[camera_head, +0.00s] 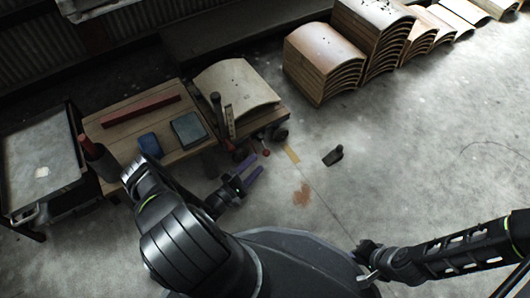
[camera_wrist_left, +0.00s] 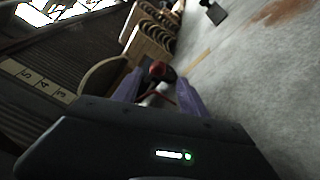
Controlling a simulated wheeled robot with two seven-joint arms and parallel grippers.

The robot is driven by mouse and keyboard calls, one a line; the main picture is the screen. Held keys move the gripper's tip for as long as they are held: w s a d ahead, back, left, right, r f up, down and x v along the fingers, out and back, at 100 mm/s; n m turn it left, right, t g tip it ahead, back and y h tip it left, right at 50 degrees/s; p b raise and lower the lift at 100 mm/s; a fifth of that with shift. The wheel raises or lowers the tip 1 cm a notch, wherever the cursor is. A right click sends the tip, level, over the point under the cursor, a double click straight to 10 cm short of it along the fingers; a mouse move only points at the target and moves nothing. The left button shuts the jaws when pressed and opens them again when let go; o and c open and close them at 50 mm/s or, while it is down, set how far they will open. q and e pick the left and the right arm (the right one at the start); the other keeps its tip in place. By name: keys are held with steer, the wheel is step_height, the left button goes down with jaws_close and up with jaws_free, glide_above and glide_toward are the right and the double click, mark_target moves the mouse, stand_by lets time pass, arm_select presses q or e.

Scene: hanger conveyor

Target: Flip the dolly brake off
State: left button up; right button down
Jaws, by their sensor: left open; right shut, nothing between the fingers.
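The dolly (camera_head: 280,115) is a low wooden platform carrying a curved tan panel (camera_head: 237,85). A dark caster wheel (camera_head: 280,133) shows at its right corner. A lever with a red knob (camera_head: 266,152), apparently the brake, sticks out below this corner; the knob (camera_wrist_left: 157,68) also shows in the left wrist view. My left gripper (camera_head: 258,162) has purple fingers and is open, just below the knob. In the left wrist view the fingers (camera_wrist_left: 157,82) lie either side of the lever's line; contact cannot be told. My right gripper (camera_head: 367,252) is shut and empty, low over the floor.
A wooden table (camera_head: 125,135) with a red bar (camera_head: 141,110) and blue blocks stands left of the dolly. A dark cart (camera_head: 75,130) is at far left. Stacked curved panels (camera_head: 325,65) stand behind. A small dark object (camera_head: 333,156) lies on otherwise open floor at right.

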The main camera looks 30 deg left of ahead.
mark_target(264, 155)
arm_select(q)
steer(key=n, duration=0.2)
steer(key=n+y, duration=0.1)
steer(key=n, duration=0.3)
steer(key=shift+s+d+r+y, duration=0.2)
steer(key=shift+s+d+y, duration=0.1)
steer(key=shift+y, duration=0.1)
steer(key=shift+w, duration=0.1)
steer(key=w+b, duration=0.2)
steer(key=w, duration=0.4)
steer(key=shift+w+d+f, duration=0.1)
steer(key=shift+w, duration=0.75)
steer(key=shift+s+d, duration=0.1)
steer(key=c, duration=1.1)
